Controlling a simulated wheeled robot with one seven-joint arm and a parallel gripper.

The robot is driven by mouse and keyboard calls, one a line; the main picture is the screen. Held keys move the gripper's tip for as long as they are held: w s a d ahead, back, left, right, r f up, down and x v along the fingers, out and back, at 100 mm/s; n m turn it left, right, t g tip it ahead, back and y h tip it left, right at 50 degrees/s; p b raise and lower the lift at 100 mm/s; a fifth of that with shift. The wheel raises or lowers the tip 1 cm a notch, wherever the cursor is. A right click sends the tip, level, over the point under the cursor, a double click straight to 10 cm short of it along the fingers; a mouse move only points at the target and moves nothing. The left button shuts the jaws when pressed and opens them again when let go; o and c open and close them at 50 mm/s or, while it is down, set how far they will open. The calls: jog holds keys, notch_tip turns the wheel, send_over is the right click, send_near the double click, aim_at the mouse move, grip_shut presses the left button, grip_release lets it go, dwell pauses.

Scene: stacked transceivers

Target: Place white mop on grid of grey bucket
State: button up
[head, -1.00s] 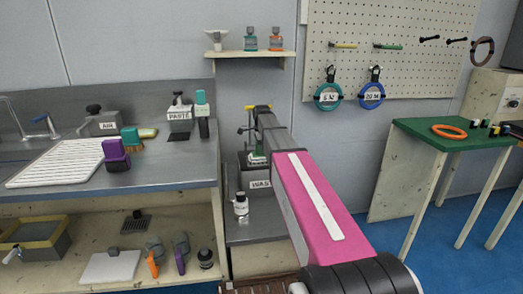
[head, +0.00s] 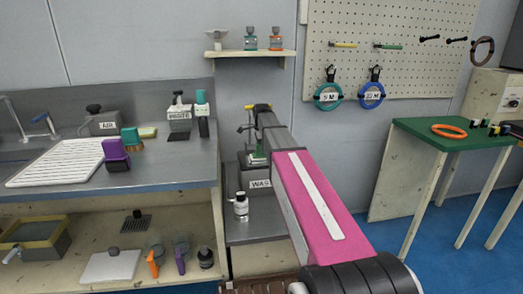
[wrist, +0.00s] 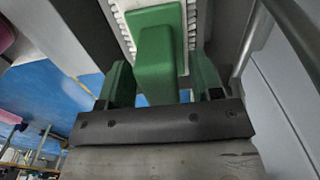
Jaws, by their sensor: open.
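In the wrist view, a green block-shaped handle (wrist: 158,50) stands out from a pale piece with a ridged white edge (wrist: 118,18). It may be the white mop, but its whole shape is hidden. My gripper (wrist: 163,82) has its two green fingers apart, one on each side of the handle, with gaps visible. A grey bucket (head: 62,241) with a yellow rim stands on the lower left shelf. I cannot make out its grid.
A sink counter (head: 165,178) on the left holds a white ribbed board (head: 65,163), brushes and bottles. A green table (head: 430,132) is at right.

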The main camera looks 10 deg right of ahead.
notch_tip(320, 180, up, 11)
dwell(0.4)
